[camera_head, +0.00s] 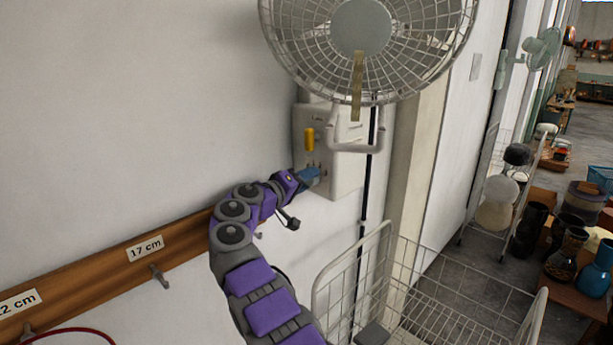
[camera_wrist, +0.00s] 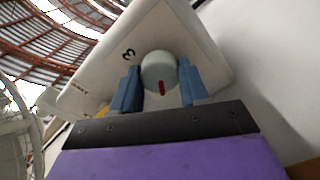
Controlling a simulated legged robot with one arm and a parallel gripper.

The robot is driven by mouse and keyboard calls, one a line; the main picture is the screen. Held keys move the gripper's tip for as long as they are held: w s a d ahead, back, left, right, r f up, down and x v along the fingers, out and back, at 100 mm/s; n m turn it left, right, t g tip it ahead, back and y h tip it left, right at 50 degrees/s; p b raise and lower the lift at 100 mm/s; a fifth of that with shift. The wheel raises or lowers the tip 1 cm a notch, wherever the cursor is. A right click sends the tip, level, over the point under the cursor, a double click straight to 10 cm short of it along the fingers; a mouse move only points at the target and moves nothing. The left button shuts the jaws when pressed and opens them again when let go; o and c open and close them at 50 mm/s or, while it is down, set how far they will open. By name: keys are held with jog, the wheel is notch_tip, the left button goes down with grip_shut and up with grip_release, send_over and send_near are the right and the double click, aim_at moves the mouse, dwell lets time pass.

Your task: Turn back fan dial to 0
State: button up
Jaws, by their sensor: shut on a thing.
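The wall fan (camera_head: 362,30) hangs at the top of the head view, with a pale control box (camera_head: 345,165) on the wall below it. A yellow part (camera_head: 309,139) sits on the box's face. My gripper (camera_head: 311,176) reaches the lower part of the box from the left. In the wrist view, my gripper (camera_wrist: 158,88) has its blue fingers on either side of a round grey dial (camera_wrist: 158,68) and is shut on it. The dial has a red mark pointing toward my gripper. A "3" shows on the box at the dial's upper left; other numbers are hidden or unreadable.
A white wire cart (camera_head: 440,290) stands below and right of the box. A wooden rail (camera_head: 110,262) with hooks and size labels runs along the wall at left. Vases and drums (camera_head: 570,245) stand on a table at right.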

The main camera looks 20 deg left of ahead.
jog(key=shift+a+f+n+p, duration=0.15)
jog(key=shift+f+n+p, duration=0.15)
jog(key=shift+n+p, duration=0.15)
jog(key=o, duration=1)
jog(key=shift+w+a, duration=0.15)
jog(key=shift+a, duration=0.15)
jog(key=shift+o, duration=0.2)
jog(key=shift+r, duration=0.1)
jog(key=b+v, duration=0.1)
jog(key=v, duration=1.5)
jog(key=shift+a+b, duration=0.15)
jog(key=shift+b, duration=0.25)
jog(key=shift+s+a, duration=0.1)
jog(key=shift+s, duration=0.55)
